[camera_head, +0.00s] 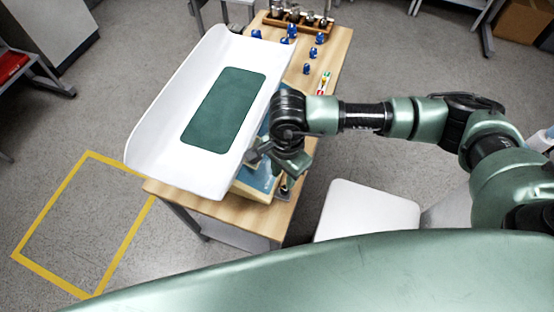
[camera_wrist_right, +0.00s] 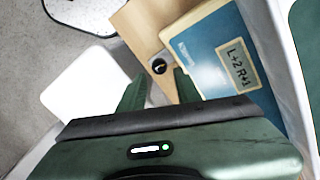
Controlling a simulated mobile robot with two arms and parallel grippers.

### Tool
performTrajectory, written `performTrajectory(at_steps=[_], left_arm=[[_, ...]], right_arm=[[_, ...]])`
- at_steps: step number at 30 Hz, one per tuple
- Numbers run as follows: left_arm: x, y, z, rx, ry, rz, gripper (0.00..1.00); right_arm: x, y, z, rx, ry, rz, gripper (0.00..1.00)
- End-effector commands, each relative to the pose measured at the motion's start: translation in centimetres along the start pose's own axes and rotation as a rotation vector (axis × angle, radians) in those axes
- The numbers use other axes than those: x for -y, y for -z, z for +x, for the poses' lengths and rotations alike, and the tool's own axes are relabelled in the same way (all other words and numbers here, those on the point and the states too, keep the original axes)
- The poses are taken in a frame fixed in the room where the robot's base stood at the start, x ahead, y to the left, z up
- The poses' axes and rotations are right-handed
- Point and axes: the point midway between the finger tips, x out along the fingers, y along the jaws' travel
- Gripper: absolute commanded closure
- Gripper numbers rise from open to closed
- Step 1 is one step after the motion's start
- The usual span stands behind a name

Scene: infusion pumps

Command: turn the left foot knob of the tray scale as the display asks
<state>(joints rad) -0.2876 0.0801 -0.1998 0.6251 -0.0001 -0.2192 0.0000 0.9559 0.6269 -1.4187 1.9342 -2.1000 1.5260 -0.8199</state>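The tray scale has a long white tray (camera_head: 160,130) on a blue base, partly hidden under the tray in the head view. In the right wrist view the blue base (camera_wrist_right: 205,50) bears a display label (camera_wrist_right: 238,67) reading "L+2 R+1". A small dark foot knob (camera_wrist_right: 158,66) with a light pointer mark sits at the base's corner, on a grey foot. My right gripper (camera_wrist_right: 160,84) is open. Its two fingers point toward the knob, one to each side, apart from it as far as I can tell. Whether this is the left foot is not clear. My left gripper is not in view.
The wooden table (camera_head: 325,65) carries several blue knobs or weights and a rack of metal weights (camera_head: 298,18) at the far end. A green mat (camera_head: 225,108) lies in the tray. A white stool (camera_head: 365,212) stands beside the table. A yellow floor outline (camera_head: 50,205) is empty.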

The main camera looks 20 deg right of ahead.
Motion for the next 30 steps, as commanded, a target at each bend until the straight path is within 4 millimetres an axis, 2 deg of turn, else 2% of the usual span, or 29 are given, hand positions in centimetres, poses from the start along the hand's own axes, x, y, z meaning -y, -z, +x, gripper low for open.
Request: performTrajectory(at_steps=[3,5,8,13,16,19,24,29,30], left_arm=[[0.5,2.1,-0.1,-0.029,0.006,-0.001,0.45],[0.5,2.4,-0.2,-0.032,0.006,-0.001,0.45],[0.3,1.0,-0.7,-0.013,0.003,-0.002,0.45],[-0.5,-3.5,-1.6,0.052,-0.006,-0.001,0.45],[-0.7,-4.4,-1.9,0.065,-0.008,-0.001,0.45],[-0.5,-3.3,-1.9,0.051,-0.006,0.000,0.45],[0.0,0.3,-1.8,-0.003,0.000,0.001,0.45],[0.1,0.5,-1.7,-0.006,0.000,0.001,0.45],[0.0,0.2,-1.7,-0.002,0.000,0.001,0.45]], right_arm=[[-0.2,0.5,0.4,-0.019,-0.007,-0.003,0.67],[-0.2,0.5,0.9,-0.020,-0.010,-0.002,0.67],[-0.3,0.5,2.2,-0.018,-0.011,-0.001,0.67],[-0.3,0.5,5.0,-0.017,-0.010,-0.001,0.67],[-0.2,0.5,6.4,-0.016,-0.008,0.000,0.67],[-0.2,0.5,7.3,-0.016,-0.007,-0.002,0.67],[-0.2,0.5,7.9,-0.015,-0.006,-0.002,0.67],[-0.2,0.5,7.9,-0.015,-0.006,-0.002,0.67],[-0.2,0.5,7.9,-0.015,-0.006,-0.002,0.75]])
